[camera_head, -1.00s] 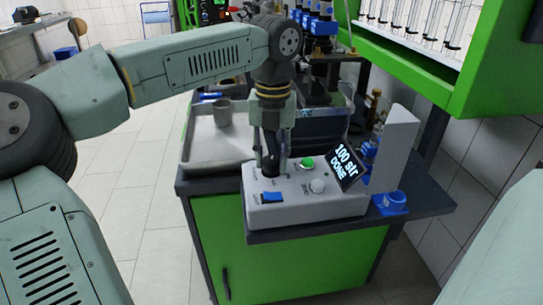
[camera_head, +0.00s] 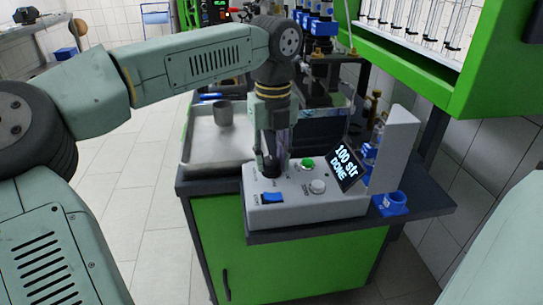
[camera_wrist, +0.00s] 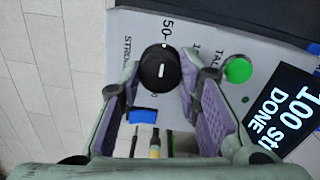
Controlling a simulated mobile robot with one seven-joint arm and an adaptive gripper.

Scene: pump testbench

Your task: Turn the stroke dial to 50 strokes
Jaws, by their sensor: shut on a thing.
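The stroke dial (camera_wrist: 160,68) is a round black knob with a short white mark on its face, seen from above in the wrist view. The printed label "50" lies just beyond it at the top, and part of another label shows to its right. My gripper (camera_wrist: 161,80) has its two lavender-padded fingers closed on either side of the dial. In the head view my gripper (camera_head: 275,170) points down onto the left part of the grey control box (camera_head: 300,212), and the dial is hidden there. The tilted display (camera_head: 345,163) reads "100 str DONE".
A green button (camera_head: 308,163), a light round knob (camera_head: 317,187) and a blue switch (camera_head: 272,198) sit close by on the box. A metal cup (camera_head: 223,112) stands in the tray behind.

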